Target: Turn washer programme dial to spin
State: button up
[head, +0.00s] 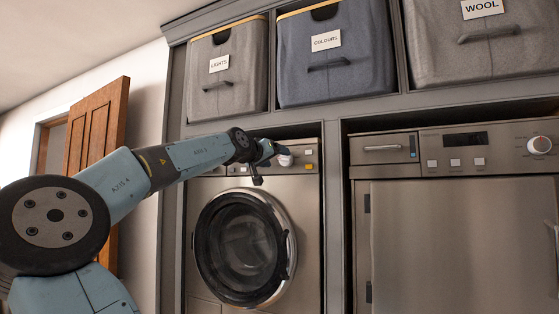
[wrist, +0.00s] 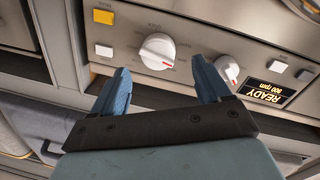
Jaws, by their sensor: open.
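The washer (head: 245,240) stands in the left bay, with its control panel above the round door. In the wrist view the panel is upside down. It has a large white dial (wrist: 157,50) with a red mark and a smaller white dial (wrist: 228,70) to its right. The markings around both dials are too small to read. The large dial also shows in the head view (head: 286,160). My gripper (wrist: 161,80) is open and empty. The large dial appears between and just beyond its fingertips, apart from them.
The washer display (wrist: 264,93) reads READY, 800 rpm. A yellow button (wrist: 103,16) and white buttons flank the dials. A second appliance (head: 460,220) with its own knob (head: 540,145) stands right. Laundry baskets (head: 335,60) sit above. A wooden door (head: 97,145) stands left.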

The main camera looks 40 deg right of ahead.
jog(key=v, duration=0.9)
jog(key=shift+a, duration=0.2)
jog(key=shift+s+f, duration=0.1)
